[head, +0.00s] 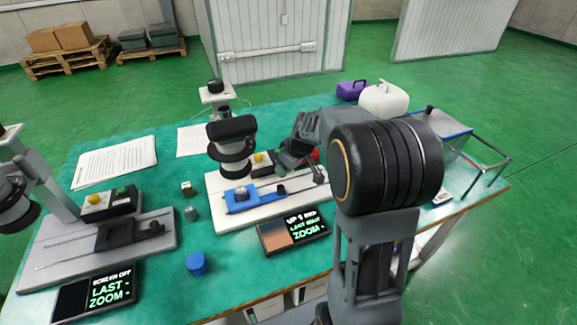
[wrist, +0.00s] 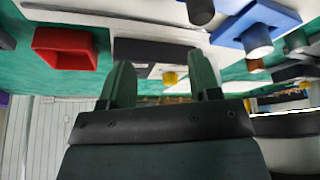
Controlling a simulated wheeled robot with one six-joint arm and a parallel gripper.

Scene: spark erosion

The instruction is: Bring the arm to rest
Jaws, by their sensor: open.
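My arm rises at the right of the head view, and its end reaches left over the table (head: 320,108). My gripper (head: 285,165) is near the right side of the middle microscope-like device (head: 232,140), above its white base (head: 255,212). In the wrist view my gripper (wrist: 162,85) shows two fingers spread apart with nothing between them. A yellow knob (wrist: 170,78) shows beyond the gap. A blue slide block (head: 243,198) sits on the white base; it also shows in the wrist view (wrist: 257,30).
A red open box (wrist: 65,47) lies near the gripper. A grey-based device (head: 60,255) stands at left. Two screens, one at front left (head: 95,293) and one at centre (head: 293,232), lie on the table. A blue cap (head: 197,263), white jug (head: 383,98) and purple case (head: 350,91) stand there.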

